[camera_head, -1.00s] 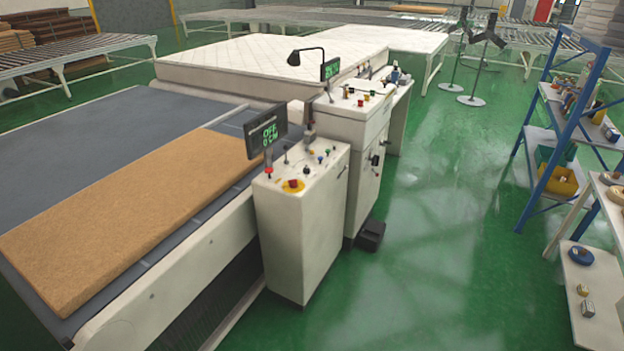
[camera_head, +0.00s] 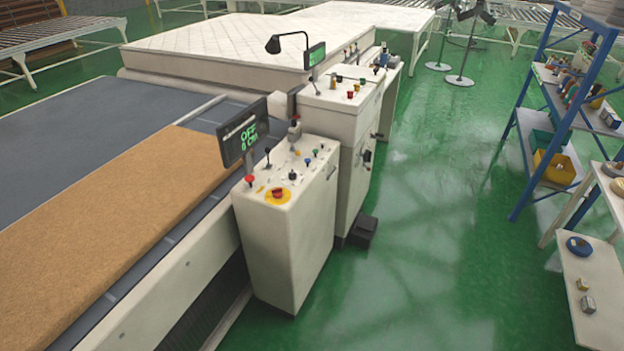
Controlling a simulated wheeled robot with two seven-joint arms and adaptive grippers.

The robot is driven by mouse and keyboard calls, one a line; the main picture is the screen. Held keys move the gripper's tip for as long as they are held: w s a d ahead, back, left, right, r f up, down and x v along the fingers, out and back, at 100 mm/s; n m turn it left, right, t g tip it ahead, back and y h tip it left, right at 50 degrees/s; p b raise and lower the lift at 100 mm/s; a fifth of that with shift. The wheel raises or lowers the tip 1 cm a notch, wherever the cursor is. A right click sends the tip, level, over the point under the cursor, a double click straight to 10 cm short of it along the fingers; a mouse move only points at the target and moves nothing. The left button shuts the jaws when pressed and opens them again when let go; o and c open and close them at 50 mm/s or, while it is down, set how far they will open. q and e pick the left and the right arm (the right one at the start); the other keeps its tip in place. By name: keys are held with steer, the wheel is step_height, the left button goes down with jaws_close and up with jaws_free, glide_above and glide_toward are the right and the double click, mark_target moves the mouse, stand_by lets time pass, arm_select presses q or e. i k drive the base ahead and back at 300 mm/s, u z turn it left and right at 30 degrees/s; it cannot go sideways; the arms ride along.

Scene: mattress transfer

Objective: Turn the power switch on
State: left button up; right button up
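The near control cabinet (camera_head: 285,235) is a white box beside the conveyor, with several small knobs, levers and buttons on its sloped top. A red button on a yellow disc (camera_head: 278,194) sits at its near corner. A red knob (camera_head: 249,180) and a black selector knob (camera_head: 292,175) are close by. I cannot tell which control is the power switch. A black display (camera_head: 242,133) above the panel reads OFF and a second line, seemingly 0 CM, in green. Neither of my grippers is in view.
A brown pad (camera_head: 110,220) lies on the grey conveyor (camera_head: 60,130) at left. A second white cabinet (camera_head: 350,115) stands behind the first, with a black box (camera_head: 362,231) on the floor beside it. Green floor (camera_head: 430,260) is open up to the blue shelf rack (camera_head: 548,130) at right.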

mark_target(278, 193)
steer(key=z, duration=0.05)
steer(key=i, duration=0.7)
steer(key=u, duration=0.6)
steer(key=i, duration=0.55)
steer(key=u, duration=0.45)
